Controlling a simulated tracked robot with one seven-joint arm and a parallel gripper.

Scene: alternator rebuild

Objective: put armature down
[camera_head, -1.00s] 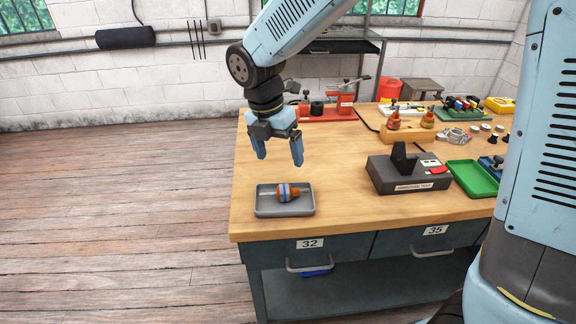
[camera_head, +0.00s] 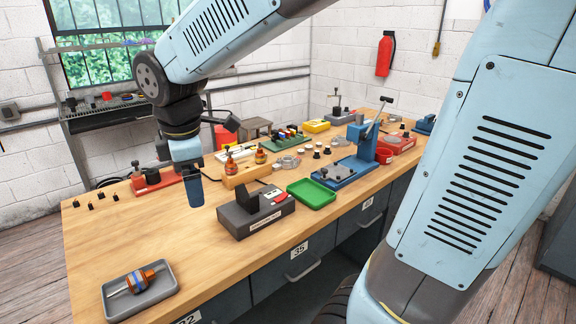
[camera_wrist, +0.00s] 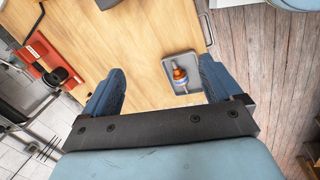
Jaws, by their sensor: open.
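The armature (camera_head: 136,281), with an orange-brown and blue body on a metal shaft, lies on its side in a small grey tray (camera_head: 168,293) at the near left of the bench. It also shows in the wrist view (camera_wrist: 179,75), in the tray (camera_wrist: 166,72) beyond my fingers. My gripper (camera_head: 190,185) is open and empty above the bench, apart from the tray. In the wrist view the two blue fingers of my gripper (camera_wrist: 160,92) stand wide apart with bare wood between them.
A dark tester box (camera_head: 257,213) with a black V-shaped rest stands right of my gripper, beside a green tray (camera_head: 312,193). A wooden block (camera_head: 247,175) with two armatures, a blue press (camera_head: 362,150) and a red fixture (camera_head: 152,180) stand farther back. The bench's left part is mostly clear.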

